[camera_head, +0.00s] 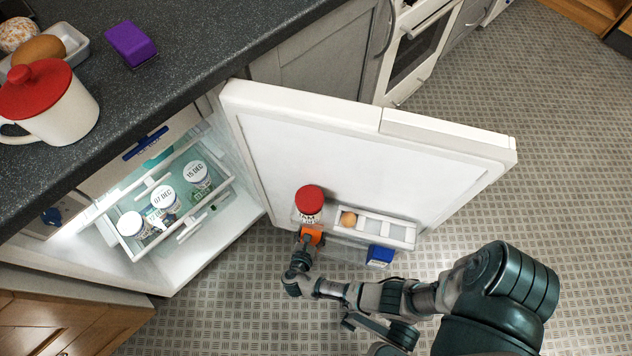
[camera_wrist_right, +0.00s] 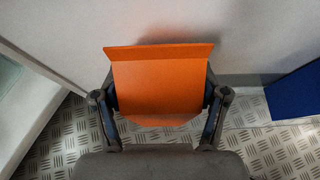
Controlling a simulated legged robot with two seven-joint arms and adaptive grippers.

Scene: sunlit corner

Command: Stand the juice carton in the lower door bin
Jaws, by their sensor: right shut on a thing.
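The juice carton (camera_head: 313,234) is orange and sits between the fingers of my right gripper (camera_head: 305,246). In the right wrist view, the orange carton (camera_wrist_right: 160,88) fills the space between both fingers (camera_wrist_right: 160,105), in front of the white door panel. The lower door bin (camera_head: 345,249) is a clear bin low on the open fridge door. The carton is at the left end of this bin; I cannot tell whether it is inside or touches the bottom. My left gripper is not in view.
A red-lidded jar (camera_head: 309,202) and an egg tray (camera_head: 375,226) sit on the door above the lower bin. A blue carton (camera_head: 380,256) stands at the bin's right end. The fridge drawer (camera_head: 133,257) holds several white-lidded tubs. The worktop (camera_head: 200,50) is at upper left.

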